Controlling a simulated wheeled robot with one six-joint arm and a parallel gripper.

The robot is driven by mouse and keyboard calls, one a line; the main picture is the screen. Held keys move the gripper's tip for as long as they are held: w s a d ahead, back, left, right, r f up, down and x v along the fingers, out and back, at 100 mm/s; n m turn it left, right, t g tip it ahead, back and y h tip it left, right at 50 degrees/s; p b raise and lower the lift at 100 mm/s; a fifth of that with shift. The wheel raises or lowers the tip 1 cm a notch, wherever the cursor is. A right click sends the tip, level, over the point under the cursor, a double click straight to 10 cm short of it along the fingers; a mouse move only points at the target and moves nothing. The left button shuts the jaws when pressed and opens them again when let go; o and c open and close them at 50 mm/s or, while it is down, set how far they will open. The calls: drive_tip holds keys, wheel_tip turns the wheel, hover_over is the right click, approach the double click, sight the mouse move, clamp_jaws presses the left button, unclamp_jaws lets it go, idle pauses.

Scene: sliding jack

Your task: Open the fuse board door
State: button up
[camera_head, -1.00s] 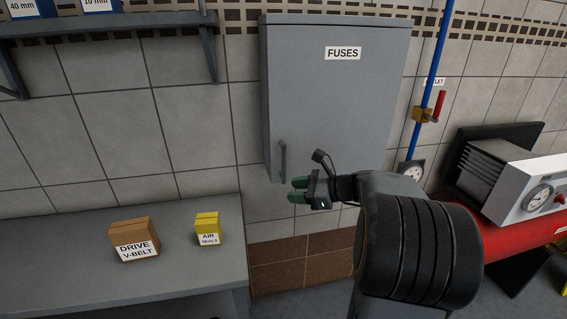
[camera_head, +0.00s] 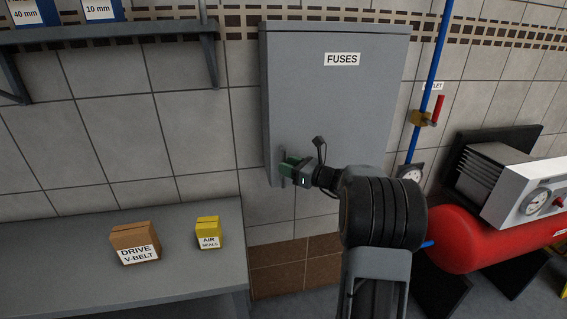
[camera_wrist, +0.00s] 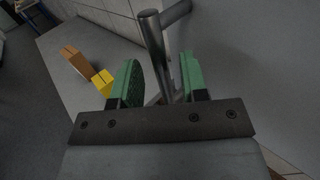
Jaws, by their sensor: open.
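The fuse board is a grey wall cabinet with a flat grey door (camera_head: 335,105) labelled FUSES. The door looks shut in the head view. Its handle is a vertical metal bar (camera_wrist: 154,50) near the door's lower left edge. My gripper (camera_head: 287,168) is at that handle, and its green fingers cover much of it in the head view. In the wrist view my gripper (camera_wrist: 160,82) is open, with the bar between its two green pads. A gap shows between the bar and the left pad; the right pad is closer to the bar.
A grey bench (camera_head: 70,254) at the lower left bears a brown drive V-belt box (camera_head: 134,240) and a yellow air seals box (camera_head: 207,231). A blue pipe (camera_head: 434,65) with a red-handled valve and a red tank (camera_head: 470,238) stand to the right.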

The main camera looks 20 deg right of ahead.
drive_tip(key=shift+x, duration=1.1)
clamp_jaws()
